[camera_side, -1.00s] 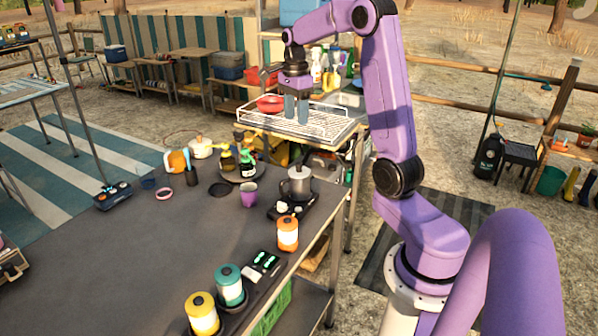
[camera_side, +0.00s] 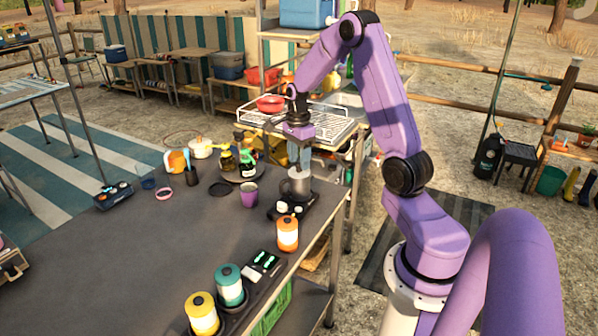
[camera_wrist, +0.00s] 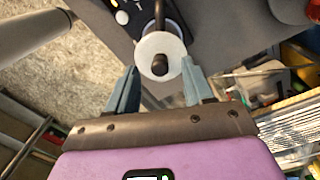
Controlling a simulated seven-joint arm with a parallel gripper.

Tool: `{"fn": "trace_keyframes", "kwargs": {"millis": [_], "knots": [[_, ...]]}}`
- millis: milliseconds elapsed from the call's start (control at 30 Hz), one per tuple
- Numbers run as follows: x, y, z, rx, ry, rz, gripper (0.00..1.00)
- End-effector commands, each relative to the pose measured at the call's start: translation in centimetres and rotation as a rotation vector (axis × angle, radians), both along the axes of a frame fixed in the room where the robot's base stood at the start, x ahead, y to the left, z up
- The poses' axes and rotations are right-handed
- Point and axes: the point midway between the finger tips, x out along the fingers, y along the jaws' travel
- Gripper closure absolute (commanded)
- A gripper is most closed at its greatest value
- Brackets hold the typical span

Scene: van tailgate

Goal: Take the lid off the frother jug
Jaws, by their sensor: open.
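The frother jug (camera_side: 297,188) is a grey metal jug standing on a black base near the table's right edge in the side view. In the wrist view its pale round lid (camera_wrist: 146,58) with a dark knob (camera_wrist: 159,66) shows between the fingertips. My gripper (camera_side: 299,162) points down just above the jug, with its fingers around the lid's knob area. In the wrist view my gripper (camera_wrist: 160,88) is open, one finger on each side of the lid, with a gap to the knob. Whether a finger touches the lid's rim I cannot tell.
A purple cup (camera_side: 249,194) stands just left of the jug. A tray with bottles (camera_side: 247,165) sits behind left. A wire dish rack (camera_side: 335,124) stands behind. The table's middle is clear.

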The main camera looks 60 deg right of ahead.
Motion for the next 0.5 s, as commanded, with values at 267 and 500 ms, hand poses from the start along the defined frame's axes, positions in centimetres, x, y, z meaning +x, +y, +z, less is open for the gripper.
{"fn": "trace_keyframes", "kwargs": {"millis": [267,500], "knots": [[0.0,0.0,-1.8,0.0,0.0,0.0,0.48],[0.0,0.0,-1.7,0.0,0.0,0.0,0.78]]}}
